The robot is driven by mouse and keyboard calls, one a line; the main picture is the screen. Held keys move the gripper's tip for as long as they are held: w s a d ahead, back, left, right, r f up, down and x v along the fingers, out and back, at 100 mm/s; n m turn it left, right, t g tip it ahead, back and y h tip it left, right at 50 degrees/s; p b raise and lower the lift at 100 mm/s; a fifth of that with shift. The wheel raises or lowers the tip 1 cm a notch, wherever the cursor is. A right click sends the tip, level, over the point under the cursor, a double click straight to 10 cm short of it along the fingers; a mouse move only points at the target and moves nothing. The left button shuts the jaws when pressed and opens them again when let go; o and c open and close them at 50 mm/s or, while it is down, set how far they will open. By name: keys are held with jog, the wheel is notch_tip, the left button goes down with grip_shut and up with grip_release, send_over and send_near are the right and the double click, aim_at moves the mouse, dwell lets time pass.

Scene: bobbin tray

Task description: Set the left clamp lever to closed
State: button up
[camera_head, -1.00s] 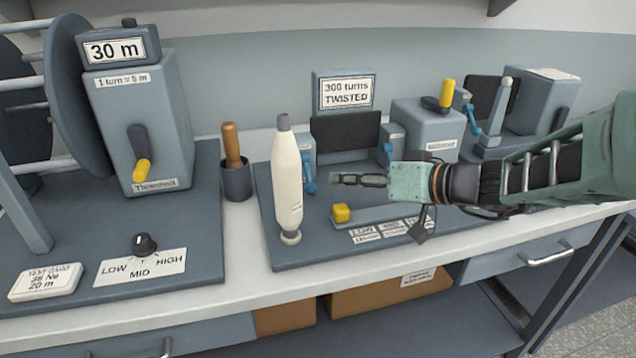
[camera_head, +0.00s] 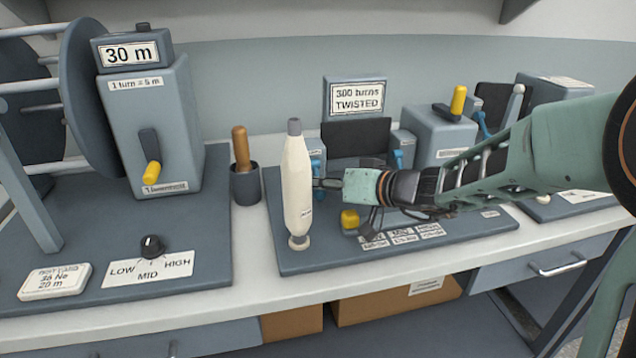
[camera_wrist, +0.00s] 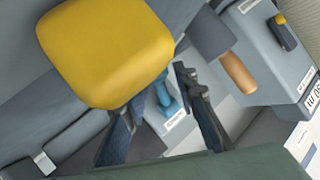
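The left clamp lever (camera_head: 316,166) is blue and sits on a small grey clamp block behind the cream bobbin (camera_head: 298,190), which partly hides it. In the wrist view the lever (camera_wrist: 165,95) shows with its round base, between my fingers as seen from there. My gripper (camera_head: 328,184) reaches in from the right, its fingertips close to the lever and partly behind the bobbin. In the wrist view my gripper (camera_wrist: 156,90) has its dark fingers apart, with nothing visibly held. Contact with the lever cannot be told.
A yellow knob (camera_head: 350,219) stands just below my gripper and looms large in the wrist view (camera_wrist: 105,50). The right clamp's blue lever (camera_head: 398,158) is behind my wrist. A wooden-handled tool (camera_head: 241,148) stands in a dark cup at left. Free bench shows along the front edge.

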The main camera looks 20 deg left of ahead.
jog(key=shift+c, duration=0.2)
grip_shut()
